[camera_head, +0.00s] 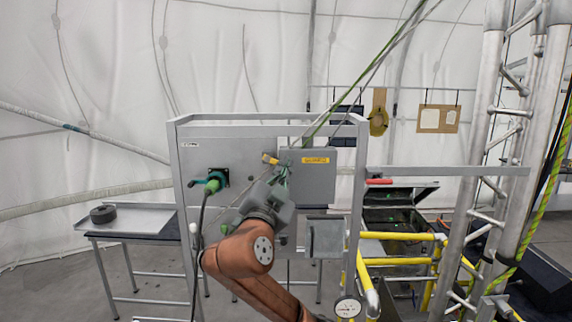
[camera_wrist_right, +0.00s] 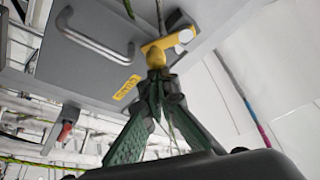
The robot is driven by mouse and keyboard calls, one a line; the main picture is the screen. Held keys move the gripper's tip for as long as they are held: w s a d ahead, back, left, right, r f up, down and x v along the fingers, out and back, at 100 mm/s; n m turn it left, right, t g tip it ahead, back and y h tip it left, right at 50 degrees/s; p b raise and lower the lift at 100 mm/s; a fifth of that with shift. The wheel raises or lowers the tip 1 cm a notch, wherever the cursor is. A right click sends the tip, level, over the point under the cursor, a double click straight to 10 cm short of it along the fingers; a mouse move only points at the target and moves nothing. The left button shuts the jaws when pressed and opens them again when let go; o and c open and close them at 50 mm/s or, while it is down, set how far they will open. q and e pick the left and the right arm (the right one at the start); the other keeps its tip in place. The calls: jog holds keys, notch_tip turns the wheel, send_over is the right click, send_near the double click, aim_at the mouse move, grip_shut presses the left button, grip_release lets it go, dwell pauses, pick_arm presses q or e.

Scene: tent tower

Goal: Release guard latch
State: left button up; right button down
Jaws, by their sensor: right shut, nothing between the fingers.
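A small yellow latch (camera_head: 270,159) sits at the left edge of a grey cover box (camera_head: 312,172) on the upright panel frame. The box bears a yellow label. In the right wrist view the yellow latch (camera_wrist_right: 165,44) has a pale end and stands right at my fingertips. My right gripper (camera_head: 284,172) is in front of the box's left part. Its green fingers (camera_wrist_right: 157,78) meet at the tips, shut with nothing between them, just below the latch. I cannot tell whether they touch it. My left gripper is not in view.
A metal bar handle (camera_wrist_right: 95,40) is beside the latch. A green connector with a cable (camera_head: 213,184) is on the panel at left. A red handle (camera_head: 379,181) and yellow rails (camera_head: 400,236) are at right. A side table (camera_head: 150,217) holds a dark roll (camera_head: 103,214).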

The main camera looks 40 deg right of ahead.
jog(key=f+m+g+b, duration=0.1)
jog(key=m+b, duration=0.1)
jog(key=m+g+b, duration=0.1)
jog(key=m+b, duration=0.2)
jog(key=w+a+f+m+g+b, duration=0.1)
jog(key=m+b, duration=0.1)
jog(key=b, duration=0.1)
jog(key=shift+a+f+m, duration=0.1)
jog(key=shift+f+m, duration=0.2)
jog(key=shift+m, duration=0.1)
dwell(0.6)
jog(key=v, duration=1.2)
